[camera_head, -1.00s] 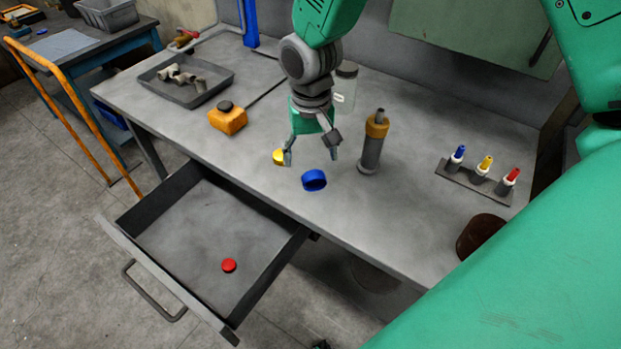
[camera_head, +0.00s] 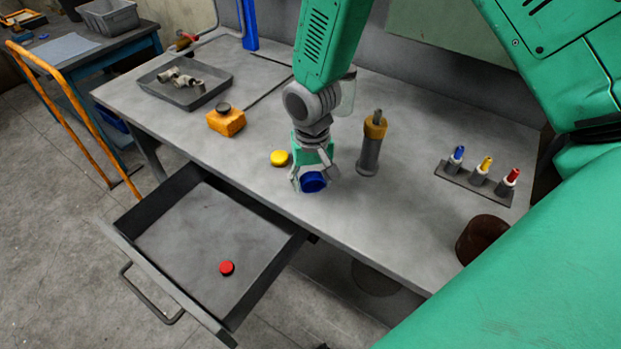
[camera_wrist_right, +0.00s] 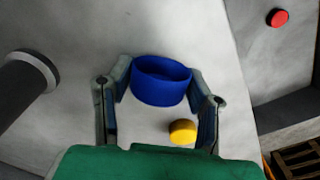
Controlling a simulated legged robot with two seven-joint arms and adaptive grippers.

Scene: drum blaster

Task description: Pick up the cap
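A blue cap (camera_head: 313,182), a short hollow ring shape, sits on the workbench near its front edge. My right gripper (camera_head: 314,183) is lowered over it, with one finger on each side. In the right wrist view, the blue cap (camera_wrist_right: 161,82) lies between the two fingertips (camera_wrist_right: 160,85). The fingers are spread wide and very close to its sides; firm contact cannot be made out. A yellow cap (camera_head: 280,158) lies on the bench just left of the gripper. A red cap (camera_head: 227,268) lies in the open drawer. My left gripper is not in view.
A grey and orange cylinder (camera_head: 371,148) stands upright close to the gripper's right. A rack (camera_head: 473,183) with small coloured-tip bottles is farther right, near a brown round object (camera_head: 482,238). An orange block (camera_head: 226,122) and a parts tray (camera_head: 214,83) are left. The drawer (camera_head: 197,238) juts out in front.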

